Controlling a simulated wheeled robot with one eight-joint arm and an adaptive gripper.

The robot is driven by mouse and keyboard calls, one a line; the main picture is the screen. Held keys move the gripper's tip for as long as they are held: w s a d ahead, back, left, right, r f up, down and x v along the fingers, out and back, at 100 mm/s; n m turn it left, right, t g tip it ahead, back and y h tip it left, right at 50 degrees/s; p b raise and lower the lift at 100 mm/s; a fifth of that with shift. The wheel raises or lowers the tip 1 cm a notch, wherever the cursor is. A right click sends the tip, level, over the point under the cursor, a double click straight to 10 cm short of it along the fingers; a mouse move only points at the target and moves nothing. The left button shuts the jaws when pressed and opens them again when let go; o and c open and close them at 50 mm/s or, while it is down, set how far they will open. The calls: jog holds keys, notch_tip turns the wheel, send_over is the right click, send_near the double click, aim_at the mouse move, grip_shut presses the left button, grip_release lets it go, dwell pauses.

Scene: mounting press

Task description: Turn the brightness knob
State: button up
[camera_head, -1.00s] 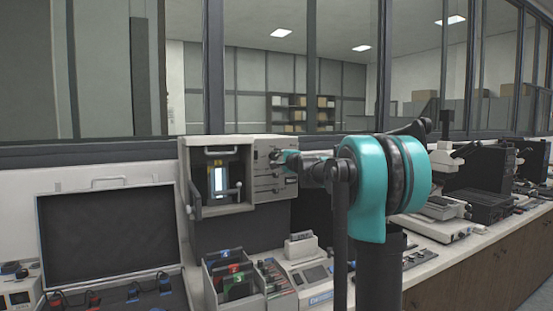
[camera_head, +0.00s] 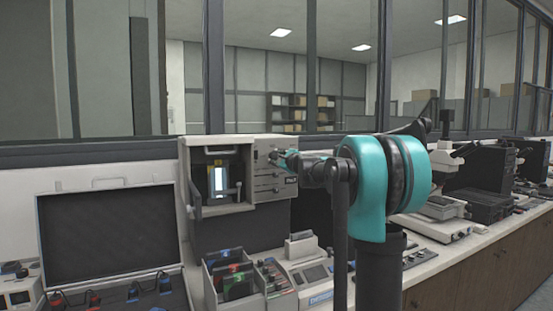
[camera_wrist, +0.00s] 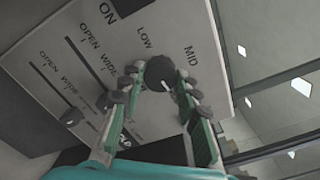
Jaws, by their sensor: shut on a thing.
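The brightness knob (camera_wrist: 160,72) is a dark round knob with a pale pointer line. It sits on the light panel (camera_wrist: 140,35) of the press, below the printed words LOW and MID. My gripper (camera_wrist: 161,84) is closed on the knob, with one fingertip pad on each side. In the head view my gripper (camera_head: 283,160) is at the upper part of the press's right-hand panel (camera_head: 268,185). There the fingers and wrist hide the knob.
Two slotted sliders marked OPEN and WIDE, one with a dark handle (camera_wrist: 71,116), lie left of the knob. The press's open chamber (camera_head: 220,180) is left of my gripper.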

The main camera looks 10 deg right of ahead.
dwell(0.3)
jog(key=o, duration=1.2)
jog(key=shift+c, duration=0.2)
jog(key=v, duration=1.2)
jog(key=shift+s, duration=0.1)
